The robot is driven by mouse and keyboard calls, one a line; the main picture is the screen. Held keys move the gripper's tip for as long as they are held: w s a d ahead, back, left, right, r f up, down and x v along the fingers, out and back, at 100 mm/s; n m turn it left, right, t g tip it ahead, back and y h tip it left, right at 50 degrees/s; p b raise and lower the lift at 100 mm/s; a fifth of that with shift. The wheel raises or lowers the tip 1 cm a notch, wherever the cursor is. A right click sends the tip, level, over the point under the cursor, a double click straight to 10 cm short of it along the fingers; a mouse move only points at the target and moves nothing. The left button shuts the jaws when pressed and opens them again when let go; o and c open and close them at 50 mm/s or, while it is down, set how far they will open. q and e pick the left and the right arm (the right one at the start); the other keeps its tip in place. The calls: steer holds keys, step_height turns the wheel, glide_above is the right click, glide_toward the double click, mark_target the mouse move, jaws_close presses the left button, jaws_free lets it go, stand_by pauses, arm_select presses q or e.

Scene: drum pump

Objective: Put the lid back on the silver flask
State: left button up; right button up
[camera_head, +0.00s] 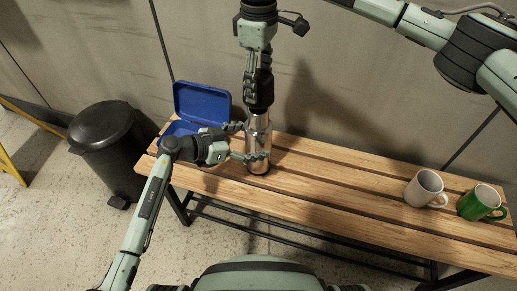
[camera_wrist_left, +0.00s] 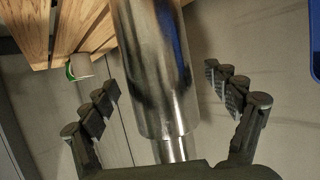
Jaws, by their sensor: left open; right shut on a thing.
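The silver flask (camera_head: 259,128) stands upright on the wooden bench. In the left wrist view its shiny body (camera_wrist_left: 155,70) runs down the middle, with a narrower section at the lower end of the picture. My left gripper (camera_head: 248,143) comes in from the left with its fingers open on either side of the flask. Its open fingers also show in the left wrist view (camera_wrist_left: 165,98), apart from the body. My right gripper (camera_head: 258,104) points down directly above the flask, shut on the lid, which its fingers hide. Whether lid and flask touch cannot be told.
An open blue box (camera_head: 202,100) lies on the bench behind my left gripper. A white mug (camera_head: 423,188) and a green mug (camera_head: 478,203) stand at the bench's right end. A black bin (camera_head: 104,140) stands left of the bench (camera_head: 330,185). The middle of the bench is clear.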

arm_select(q)
steer(key=shift+x, duration=0.8)
steer(key=c, duration=1.8)
arm_select(e)
steer(key=shift+f, duration=2.45)
steer(key=shift+f, duration=0.1)
steer(key=shift+f, duration=0.8)
steer(key=shift+f, duration=0.55)
